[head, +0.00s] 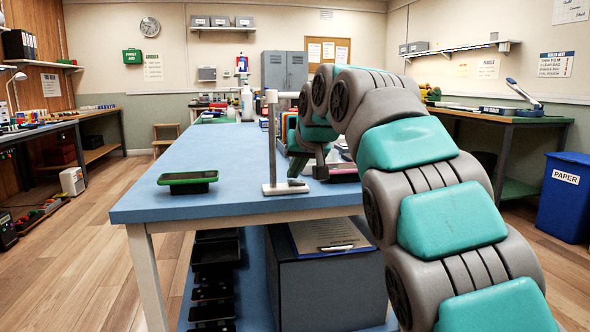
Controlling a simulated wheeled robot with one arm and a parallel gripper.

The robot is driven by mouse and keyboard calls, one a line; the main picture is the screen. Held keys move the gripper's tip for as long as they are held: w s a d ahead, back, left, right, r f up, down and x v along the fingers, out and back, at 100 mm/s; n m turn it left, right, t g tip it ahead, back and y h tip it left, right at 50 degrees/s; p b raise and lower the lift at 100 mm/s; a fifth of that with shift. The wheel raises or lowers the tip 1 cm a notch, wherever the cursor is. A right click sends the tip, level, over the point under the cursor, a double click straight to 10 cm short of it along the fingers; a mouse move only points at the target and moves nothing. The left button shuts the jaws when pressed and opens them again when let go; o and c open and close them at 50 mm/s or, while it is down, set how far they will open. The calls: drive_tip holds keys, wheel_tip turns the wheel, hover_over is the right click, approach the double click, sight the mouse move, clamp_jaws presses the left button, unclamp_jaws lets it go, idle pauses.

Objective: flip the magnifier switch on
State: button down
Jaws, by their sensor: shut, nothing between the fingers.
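The magnifier stand is a pale post (272,140) on a flat white base (285,189) near the front edge of the blue-topped bench (200,204). A short bar runs right from the top of the post, and my arm hides its far end and any lens. I cannot make out the switch or its position. My arm arches over from the right and bends down just right of the post. My gripper (320,170) is low over the bench beside the base, shut and partly hidden. I cannot tell whether it touches anything.
A green-rimmed phone (188,180) rests on a dark stand at the bench's left. Behind my gripper are partly hidden items and a pink-edged stack (344,172). White bottles (247,103) stand at the far end. The bench's left middle is clear. A clipboard (328,236) lies below.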

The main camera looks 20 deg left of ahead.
drive_tip(key=shift+s+a+f+h, duration=0.2)
drive_tip(key=shift+f+h, duration=0.1)
drive_tip(key=shift+f, duration=0.1)
drive_tip(key=shift+w, duration=0.1)
drive_tip(key=shift+d, duration=0.15)
drive_tip(key=shift+w+d+r, duration=0.1)
drive_tip(key=shift+w+d, duration=0.35)
drive_tip(key=shift+d, duration=0.2)
